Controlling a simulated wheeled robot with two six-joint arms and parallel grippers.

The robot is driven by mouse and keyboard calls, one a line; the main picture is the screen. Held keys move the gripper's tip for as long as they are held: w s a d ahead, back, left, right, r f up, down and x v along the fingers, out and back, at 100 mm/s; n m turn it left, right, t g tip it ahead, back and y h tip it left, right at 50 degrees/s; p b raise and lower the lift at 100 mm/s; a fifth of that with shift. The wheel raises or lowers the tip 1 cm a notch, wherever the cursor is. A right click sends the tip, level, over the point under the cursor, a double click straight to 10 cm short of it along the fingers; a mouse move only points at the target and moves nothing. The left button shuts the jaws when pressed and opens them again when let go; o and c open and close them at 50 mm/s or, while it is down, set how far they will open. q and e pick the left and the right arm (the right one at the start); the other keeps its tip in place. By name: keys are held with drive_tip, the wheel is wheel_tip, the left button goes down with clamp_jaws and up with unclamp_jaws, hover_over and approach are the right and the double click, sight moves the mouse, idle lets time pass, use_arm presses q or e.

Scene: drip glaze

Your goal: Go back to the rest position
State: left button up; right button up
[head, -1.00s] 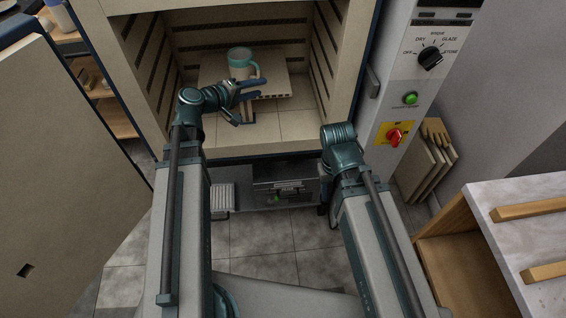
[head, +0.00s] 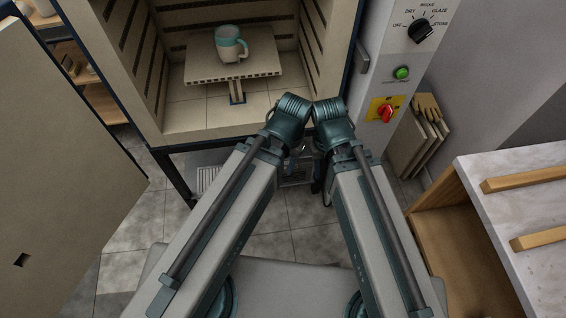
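Both my arms are folded in front of my body, their wrist ends close together below the kiln opening. My grippers are not seen; the arm links hide them or they point away. A mug (head: 230,43) with teal glaze on its upper part and a pale lower part stands upright on a kiln shelf (head: 262,68) inside the open kiln (head: 152,104). Its handle points right. Neither arm touches the mug or reaches into the kiln.
The kiln door (head: 55,160) stands open at the left. A control panel with a black dial (head: 421,31), green button (head: 402,73) and red switch (head: 385,113) is at the right. A table with wooden bars (head: 530,180) stands at the lower right. Gloves (head: 428,106) lie on leaning boards.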

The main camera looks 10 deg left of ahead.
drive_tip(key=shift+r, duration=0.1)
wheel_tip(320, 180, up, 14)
drive_tip(key=p, duration=1.4)
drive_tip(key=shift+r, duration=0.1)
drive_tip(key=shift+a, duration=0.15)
